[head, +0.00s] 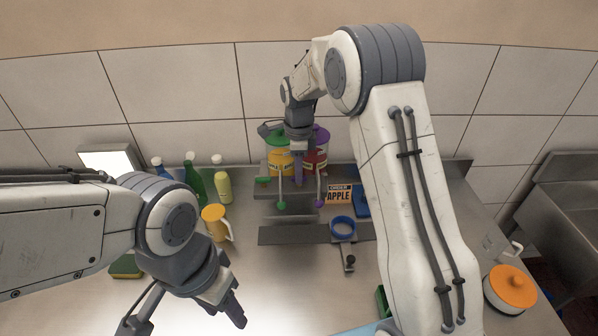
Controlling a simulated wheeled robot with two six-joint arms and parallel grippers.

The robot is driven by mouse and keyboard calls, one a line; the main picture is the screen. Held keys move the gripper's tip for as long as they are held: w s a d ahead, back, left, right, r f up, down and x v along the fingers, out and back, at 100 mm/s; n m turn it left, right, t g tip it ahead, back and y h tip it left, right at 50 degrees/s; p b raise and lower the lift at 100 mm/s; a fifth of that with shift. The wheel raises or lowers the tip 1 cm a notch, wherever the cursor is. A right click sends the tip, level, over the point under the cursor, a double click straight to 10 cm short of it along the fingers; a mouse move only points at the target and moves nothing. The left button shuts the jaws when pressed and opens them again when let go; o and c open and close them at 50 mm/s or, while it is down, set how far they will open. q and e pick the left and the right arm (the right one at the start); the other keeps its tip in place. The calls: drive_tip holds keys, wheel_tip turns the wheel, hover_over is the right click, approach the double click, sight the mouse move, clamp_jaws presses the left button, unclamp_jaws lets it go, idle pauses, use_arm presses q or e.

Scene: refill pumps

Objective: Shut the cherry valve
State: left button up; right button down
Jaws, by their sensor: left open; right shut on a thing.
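Two dispensers stand at the back wall: a yellow one (279,163) with a green lid and a red one (318,158) with a purple lid. Fruit names on them are too small to read, so I cannot tell which valve is cherry. A green handle (263,180) is at the left dispenser. Rods with a green knob (281,205) and a purple knob (320,203) hang in front. My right gripper (298,168) points down between the dispensers, shut on a purple handle (298,181). My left gripper (238,312) is open and empty, low over the counter.
An order sign reading APPLE (339,194) and a blue ring (343,228) are right of the dispensers. A yellow mug (214,223) and several bottles (222,184) stand left. An orange-lidded pot (511,288) is at the right, before a sink (565,205).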

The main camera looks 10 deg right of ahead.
drive_tip(key=shift+d+r, duration=0.1)
drive_tip(key=c, duration=0.9)
unclamp_jaws()
drive_tip(key=shift+o, duration=0.2)
wheel_tip(320, 180, up, 10)
drive_tip(key=b, duration=0.2)
drive_tip(key=shift+r, duration=0.2)
drive_tip(key=shift+b, duration=0.3)
